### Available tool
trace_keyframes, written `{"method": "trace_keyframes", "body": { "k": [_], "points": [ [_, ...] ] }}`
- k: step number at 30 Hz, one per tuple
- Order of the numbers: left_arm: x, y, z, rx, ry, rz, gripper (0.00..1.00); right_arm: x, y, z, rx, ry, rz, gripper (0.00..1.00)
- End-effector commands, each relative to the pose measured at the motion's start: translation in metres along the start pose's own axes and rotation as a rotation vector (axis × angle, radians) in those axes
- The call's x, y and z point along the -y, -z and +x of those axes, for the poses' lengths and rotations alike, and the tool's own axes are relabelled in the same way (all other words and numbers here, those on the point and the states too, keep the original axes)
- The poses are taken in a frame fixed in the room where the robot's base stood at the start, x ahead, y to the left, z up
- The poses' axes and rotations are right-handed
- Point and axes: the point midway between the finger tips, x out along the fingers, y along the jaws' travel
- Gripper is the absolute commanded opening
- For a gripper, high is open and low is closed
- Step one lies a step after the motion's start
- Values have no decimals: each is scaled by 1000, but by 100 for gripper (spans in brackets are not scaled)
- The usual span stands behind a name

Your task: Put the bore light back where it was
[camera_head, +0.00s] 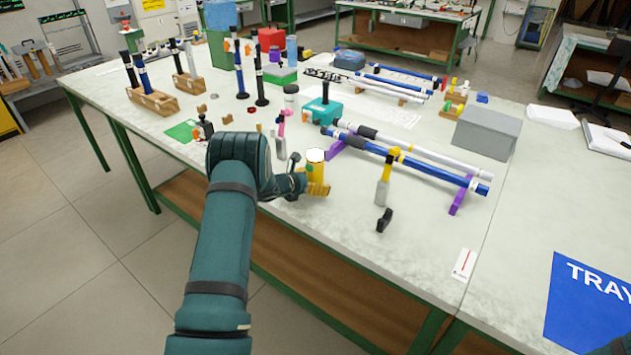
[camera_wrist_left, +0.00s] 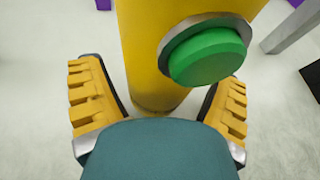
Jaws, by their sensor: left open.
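The bore light appears to be the yellow cylinder (camera_head: 316,168) with a pale top, standing upright near the front of the table. In the left wrist view the yellow cylinder (camera_wrist_left: 160,65) shows a large green button (camera_wrist_left: 208,57) in a grey ring. My left gripper (camera_head: 312,188) is low at the cylinder. Its yellow-padded fingers are open, one on each side, with gaps visible in the wrist view. The palm side hides part of the cylinder's base.
Blue and white rods (camera_head: 410,160) lie on purple supports to the right. A yellow-and-grey tool (camera_head: 383,185) and a small black part (camera_head: 384,220) are near the cylinder. A grey box (camera_head: 487,133) stands at the right.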

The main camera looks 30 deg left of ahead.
Motion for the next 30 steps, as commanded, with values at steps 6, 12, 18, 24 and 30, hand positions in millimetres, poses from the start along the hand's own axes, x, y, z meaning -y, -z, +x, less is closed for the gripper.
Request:
{"method": "trace_keyframes", "body": {
  "k": [6, 12, 18, 24, 30],
  "points": [
    [-2, -1, -45, 0, -5, -2, 89, 2, 0, -5, 2, 0, 0, 95],
    [-2, 0, -84, -1, -5, -2, 89, 3, -1, -8, 4, 0, 1, 95],
    [-1, 0, -109, -1, -3, -1, 89, 4, -1, -10, 6, 0, 1, 95],
    [-1, 1, -116, 0, -2, -1, 89, 4, -1, -10, 6, 0, 1, 95],
    [-1, 1, -116, 0, -2, -1, 89, 4, -1, -10, 6, 0, 1, 95]
  ]
}}
